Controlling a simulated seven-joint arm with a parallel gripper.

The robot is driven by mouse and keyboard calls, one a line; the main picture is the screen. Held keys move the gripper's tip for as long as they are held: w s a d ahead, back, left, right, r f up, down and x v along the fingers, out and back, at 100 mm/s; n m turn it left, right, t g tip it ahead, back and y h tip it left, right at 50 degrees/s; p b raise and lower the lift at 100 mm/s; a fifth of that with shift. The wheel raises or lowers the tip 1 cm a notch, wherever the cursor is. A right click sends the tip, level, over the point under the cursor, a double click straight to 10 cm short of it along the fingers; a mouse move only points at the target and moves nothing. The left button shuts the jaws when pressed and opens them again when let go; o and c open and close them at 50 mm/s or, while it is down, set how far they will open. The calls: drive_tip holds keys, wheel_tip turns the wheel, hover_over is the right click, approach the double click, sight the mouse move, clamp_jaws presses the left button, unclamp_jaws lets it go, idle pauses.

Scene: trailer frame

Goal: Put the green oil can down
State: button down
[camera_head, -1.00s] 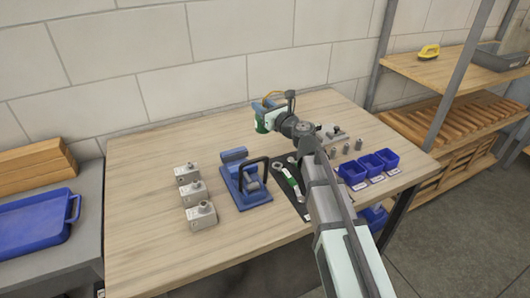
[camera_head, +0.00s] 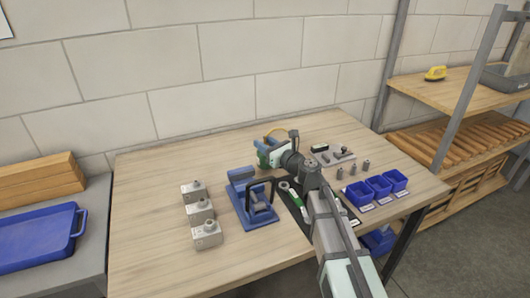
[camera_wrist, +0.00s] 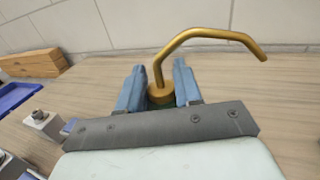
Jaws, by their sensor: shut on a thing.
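The green oil can (camera_head: 263,158) is at the back of the wooden workbench (camera_head: 150,200), mostly hidden by my gripper (camera_head: 262,148) in the head view. In the wrist view my gripper (camera_wrist: 158,88) has its two blue fingers on either side of the can's brass top (camera_wrist: 160,96). The can's bent brass spout (camera_wrist: 205,34) rises above the fingers and points right. My gripper is shut on the can. The can looks close to the bench top; I cannot tell whether its base touches it.
A blue vise-like fixture (camera_head: 250,200) stands left of my arm, with several grey metal blocks (camera_head: 200,212) further left. Blue bins (camera_head: 378,187) and small metal parts (camera_head: 352,168) lie to the right. The bench's back left is clear.

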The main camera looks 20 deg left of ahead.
drive_tip(key=shift+f, duration=1.65)
drive_tip(key=c, duration=0.8)
unclamp_jaws()
drive_tip(key=shift+f, duration=0.15)
drive_tip(key=shift+o, duration=0.2)
drive_tip(key=v, duration=1.1)
drive_tip(key=shift+s+d, duration=0.1)
drive_tip(key=shift+s, duration=0.05)
drive_tip(key=shift+o, duration=1.4)
drive_tip(key=shift+s+d, duration=0.15)
drive_tip(key=shift+d, duration=0.2)
